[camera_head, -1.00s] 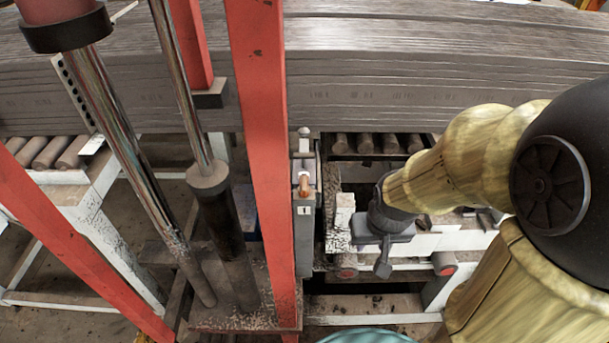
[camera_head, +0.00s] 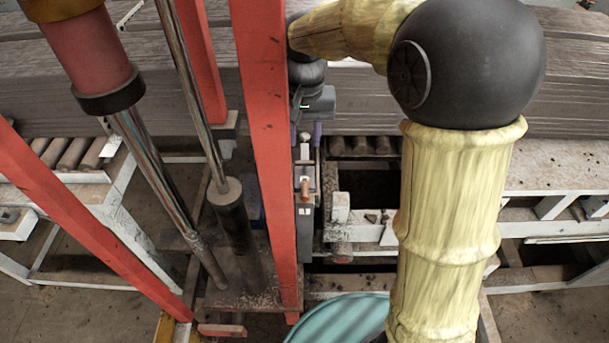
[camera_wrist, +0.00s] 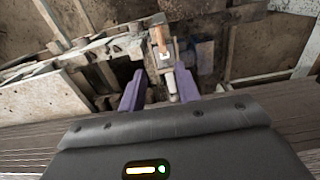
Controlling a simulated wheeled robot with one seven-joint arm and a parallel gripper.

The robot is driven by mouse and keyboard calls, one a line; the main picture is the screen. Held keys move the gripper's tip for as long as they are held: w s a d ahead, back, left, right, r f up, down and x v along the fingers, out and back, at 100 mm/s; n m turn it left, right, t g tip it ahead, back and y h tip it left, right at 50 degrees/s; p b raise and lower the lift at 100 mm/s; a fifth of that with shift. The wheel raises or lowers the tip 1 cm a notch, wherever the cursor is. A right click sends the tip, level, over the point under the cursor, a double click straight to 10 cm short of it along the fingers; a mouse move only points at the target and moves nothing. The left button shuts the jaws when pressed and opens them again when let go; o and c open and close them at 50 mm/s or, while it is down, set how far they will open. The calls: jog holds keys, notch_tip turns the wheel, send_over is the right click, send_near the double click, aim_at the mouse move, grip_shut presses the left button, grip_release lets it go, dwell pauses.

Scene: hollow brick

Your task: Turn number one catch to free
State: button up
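The catch is a narrow grey post (camera_head: 304,225) with a small white label. An orange-brown piece (camera_head: 305,188) sits on its upper front, and a slim pale lever with a rounded tip (camera_head: 304,137) stands behind it. In the wrist view the orange-brown piece (camera_wrist: 158,38) and the pale lever (camera_wrist: 171,84) show ahead of my gripper. My gripper (camera_wrist: 161,75) is open, with one purple finger on each side of the lever's line and visible gaps. In the head view my gripper (camera_head: 307,142) is above and behind the post; its left finger is mostly hidden.
A red upright (camera_head: 268,150) stands close left of the catch. A long stack of grey boards (camera_head: 440,95) runs behind. Rollers (camera_head: 362,146) and a white frame (camera_head: 365,232) lie to the right. Chrome and black cylinders (camera_head: 238,215) stand further left.

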aim_at(305, 189)
jog(key=shift+s, duration=0.1)
jog(key=shift+f, duration=0.1)
notch_tip(305, 189, down, 17)
jog(key=p, duration=0.3)
jog(key=shift+f+p, duration=0.15)
jog(key=shift+p, duration=0.2)
grip_shut()
